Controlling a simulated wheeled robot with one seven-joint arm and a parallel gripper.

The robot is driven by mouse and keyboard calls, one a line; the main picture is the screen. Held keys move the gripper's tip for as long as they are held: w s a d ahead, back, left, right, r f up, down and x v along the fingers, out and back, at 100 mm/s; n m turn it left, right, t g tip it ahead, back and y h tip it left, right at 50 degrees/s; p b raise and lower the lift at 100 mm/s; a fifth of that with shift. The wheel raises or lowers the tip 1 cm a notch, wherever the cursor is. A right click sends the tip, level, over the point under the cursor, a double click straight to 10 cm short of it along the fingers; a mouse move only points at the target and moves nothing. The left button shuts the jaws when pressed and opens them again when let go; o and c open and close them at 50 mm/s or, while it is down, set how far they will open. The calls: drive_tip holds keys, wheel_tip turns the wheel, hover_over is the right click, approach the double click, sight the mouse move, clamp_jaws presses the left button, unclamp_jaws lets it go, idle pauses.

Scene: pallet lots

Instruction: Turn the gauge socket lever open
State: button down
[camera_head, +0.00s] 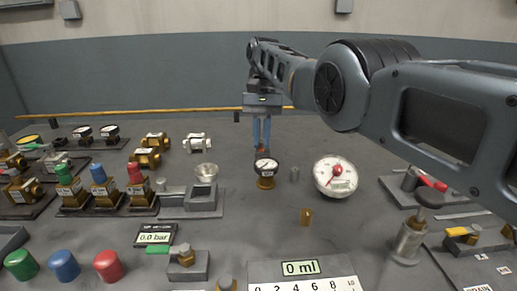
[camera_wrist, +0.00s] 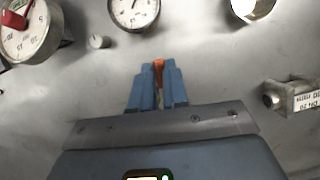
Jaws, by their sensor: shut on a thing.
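My gripper (camera_head: 261,148) points down at the bench behind a small black-rimmed gauge (camera_head: 266,165) on a brass base. In the wrist view my gripper (camera_wrist: 158,72) has its blue fingers shut on a thin orange piece (camera_wrist: 159,65), which looks like the lever. Most of this piece is hidden between the fingers. The small gauge (camera_wrist: 133,12) is just beyond the fingertips and apart from them. Its socket and the lever's angle cannot be made out clearly.
A larger white gauge (camera_head: 336,176) stands to the right of the small one, with a short grey peg (camera_head: 294,174) between. A metal cup (camera_head: 206,170) and a white fitting (camera_head: 197,143) stand to the left. Coloured valves (camera_head: 98,185) crowd the far left. Bare bench lies behind my gripper.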

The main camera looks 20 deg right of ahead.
drive_tip(key=shift+d+f+n+b, duration=0.1)
drive_tip(key=shift+d+n+b, duration=0.05)
drive_tip(key=shift+n+b, duration=0.5)
drive_tip(key=shift+s+d+n+h, duration=0.1)
drive_tip(key=shift+n+h, duration=0.15)
drive_tip(key=shift+h, duration=0.15)
drive_tip(key=c, duration=1.1)
unclamp_jaws()
drive_tip(key=shift+r, duration=0.2)
